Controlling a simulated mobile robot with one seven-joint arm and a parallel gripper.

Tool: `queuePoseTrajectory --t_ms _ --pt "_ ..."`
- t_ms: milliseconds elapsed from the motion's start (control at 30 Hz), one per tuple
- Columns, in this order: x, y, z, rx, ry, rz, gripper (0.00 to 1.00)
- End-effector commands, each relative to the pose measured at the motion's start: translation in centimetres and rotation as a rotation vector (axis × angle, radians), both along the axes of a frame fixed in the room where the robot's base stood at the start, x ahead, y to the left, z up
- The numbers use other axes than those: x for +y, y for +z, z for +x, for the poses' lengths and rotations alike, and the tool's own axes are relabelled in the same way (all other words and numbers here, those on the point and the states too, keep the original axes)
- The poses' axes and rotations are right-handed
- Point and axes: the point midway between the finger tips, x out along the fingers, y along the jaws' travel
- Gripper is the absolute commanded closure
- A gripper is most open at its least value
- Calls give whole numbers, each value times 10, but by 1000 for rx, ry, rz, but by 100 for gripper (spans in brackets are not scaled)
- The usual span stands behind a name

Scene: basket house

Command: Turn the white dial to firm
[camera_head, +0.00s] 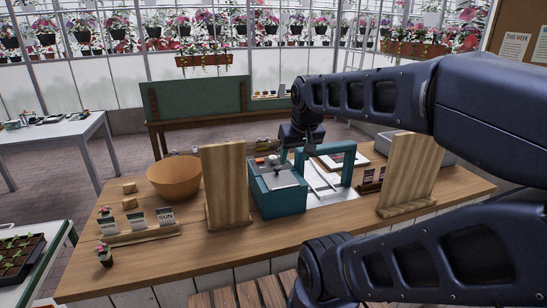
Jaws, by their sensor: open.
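A teal device (278,203) stands on the wooden counter, with a grey plate on top and a teal arch over a pale bed to its right. Small pale and orange parts (272,160) sit at its top rear; they are too small for me to tell which is the white dial or to read any marking such as firm. My gripper (296,152) points down just above and behind the device's right top edge. It is open, with nothing visible held. I cannot tell whether it touches the device.
Two upright wooden boards (228,188) (410,172) flank the device. A brown bowl (175,178), small wooden blocks (130,203) and a seed-packet rack (140,231) are at left. The counter (185,260) is clear in front of the left board.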

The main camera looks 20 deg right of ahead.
Motion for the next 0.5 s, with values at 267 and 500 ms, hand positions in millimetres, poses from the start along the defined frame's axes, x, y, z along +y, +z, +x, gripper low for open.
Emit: queuePoseTrajectory --t_ms 267,500 --pt "-2 4 50 17 89 16 44" --pt "-10 1 112 22 193 25 44"
